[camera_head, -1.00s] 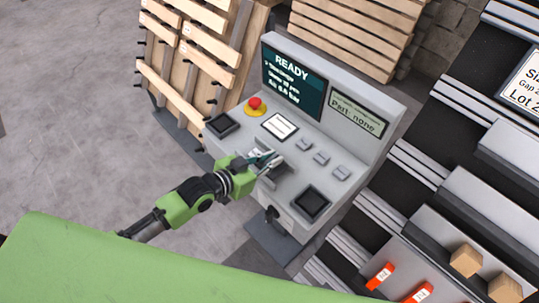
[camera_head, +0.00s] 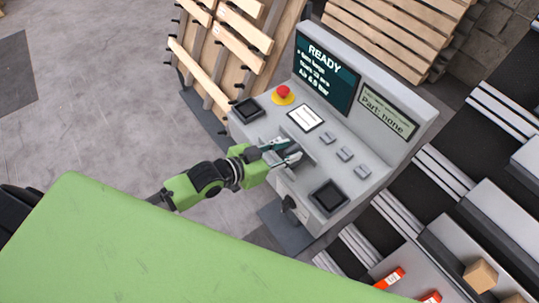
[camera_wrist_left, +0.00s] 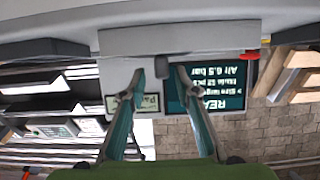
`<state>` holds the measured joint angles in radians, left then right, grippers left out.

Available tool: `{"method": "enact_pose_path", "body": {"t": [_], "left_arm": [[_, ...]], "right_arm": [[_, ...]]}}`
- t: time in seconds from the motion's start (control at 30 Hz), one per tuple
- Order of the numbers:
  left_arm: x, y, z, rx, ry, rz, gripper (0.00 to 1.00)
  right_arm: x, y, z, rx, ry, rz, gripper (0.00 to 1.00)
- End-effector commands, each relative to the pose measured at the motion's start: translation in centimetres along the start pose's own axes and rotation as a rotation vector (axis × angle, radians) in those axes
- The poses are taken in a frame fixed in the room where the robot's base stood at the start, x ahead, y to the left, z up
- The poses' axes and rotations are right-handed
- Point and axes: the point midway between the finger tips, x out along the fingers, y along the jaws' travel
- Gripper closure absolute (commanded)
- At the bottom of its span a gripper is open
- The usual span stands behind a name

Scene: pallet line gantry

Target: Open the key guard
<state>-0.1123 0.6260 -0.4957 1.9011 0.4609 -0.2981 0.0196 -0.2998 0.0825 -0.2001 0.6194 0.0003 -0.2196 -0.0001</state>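The grey control console (camera_head: 350,183) stands in front of me, with its sloped panel facing my left arm. My left gripper (camera_head: 286,151) is at the panel's near edge, below the white label. In the left wrist view, which is upside down, the two fingers of the left gripper (camera_wrist_left: 158,72) are apart, with a small dark grey tab (camera_wrist_left: 162,67) at the console edge between their tips. This tab may be part of the key guard, but I cannot tell for sure. No contact with the tab is clear. The guard's lid is not clearly visible. My right gripper is out of view.
The panel carries a red emergency button (camera_head: 283,93), black square pads (camera_head: 328,196) and small grey switches (camera_head: 345,154). A screen (camera_head: 326,72) reading READY rises behind. Wooden pallets (camera_head: 232,45) stand behind left; rails and orange-marked parts (camera_head: 389,277) lie right. Grey floor is clear left.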

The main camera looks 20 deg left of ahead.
Motion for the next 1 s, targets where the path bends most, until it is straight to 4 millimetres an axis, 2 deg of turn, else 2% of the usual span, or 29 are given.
{"method": "enact_pose_path", "body": {"t": [0.2, 0.43, 0.63, 1.0], "left_arm": [[-4.6, 0.1, 0.2, 0.003, -0.005, 0.001, 0.71], [-7.8, 0.1, 0.1, 0.003, -0.003, -0.001, 0.71], [-9.0, 0.1, 0.0, 0.001, -0.001, 0.0, 0.71], [-9.2, 0.1, -0.1, 0.002, 0.0, -0.001, 0.71]], "right_arm": [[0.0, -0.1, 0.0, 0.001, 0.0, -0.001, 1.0], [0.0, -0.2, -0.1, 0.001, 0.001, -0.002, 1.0], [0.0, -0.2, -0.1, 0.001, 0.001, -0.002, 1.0], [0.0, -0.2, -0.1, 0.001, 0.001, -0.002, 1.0]]}}
